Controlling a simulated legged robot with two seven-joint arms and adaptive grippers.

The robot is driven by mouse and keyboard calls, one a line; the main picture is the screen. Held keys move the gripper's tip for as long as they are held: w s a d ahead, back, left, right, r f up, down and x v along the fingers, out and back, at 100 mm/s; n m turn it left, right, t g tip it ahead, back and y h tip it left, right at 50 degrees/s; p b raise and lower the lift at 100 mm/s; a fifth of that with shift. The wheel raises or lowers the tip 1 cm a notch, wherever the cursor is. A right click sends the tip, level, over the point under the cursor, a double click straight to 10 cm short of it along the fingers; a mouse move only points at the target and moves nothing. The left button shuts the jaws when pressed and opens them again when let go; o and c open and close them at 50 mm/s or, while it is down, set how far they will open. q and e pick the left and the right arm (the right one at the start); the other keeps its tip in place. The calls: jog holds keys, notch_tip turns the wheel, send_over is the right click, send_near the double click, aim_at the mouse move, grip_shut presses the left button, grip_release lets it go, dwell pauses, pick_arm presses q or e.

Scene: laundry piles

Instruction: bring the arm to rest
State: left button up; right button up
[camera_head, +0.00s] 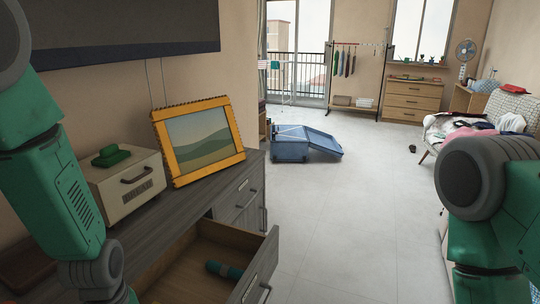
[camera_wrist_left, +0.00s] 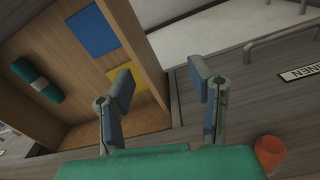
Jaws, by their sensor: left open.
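My left arm comes in at the left of the head view, and its hand is out of that picture at the bottom. In the left wrist view my left gripper (camera_wrist_left: 163,88) has its two fingers spread with nothing between them. The open drawer (camera_wrist_left: 130,35) is at the left of that view. It holds a green roll (camera_wrist_left: 38,80) with a pale band, a blue square (camera_wrist_left: 92,31) and a yellow square (camera_wrist_left: 125,82). The roll also shows in the drawer in the head view (camera_head: 224,270). My right arm shows at the right edge of the head view; its gripper is out of the picture.
A grey dresser (camera_head: 232,190) carries an orange-framed picture (camera_head: 199,141) and a beige box (camera_head: 127,187) with green cloth (camera_head: 111,156). In the wrist view are an orange cup (camera_wrist_left: 268,151) and a LINEN label (camera_wrist_left: 300,72). A blue suitcase (camera_head: 291,151) lies open beyond; the floor is largely clear.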

pick_arm(q)
jog(key=s+f+m+b, duration=0.8)
jog(key=s+f+m, duration=0.4)
jog(key=s+f, duration=0.8)
jog(key=shift+f, duration=0.15)
jog(key=shift+w, duration=0.2)
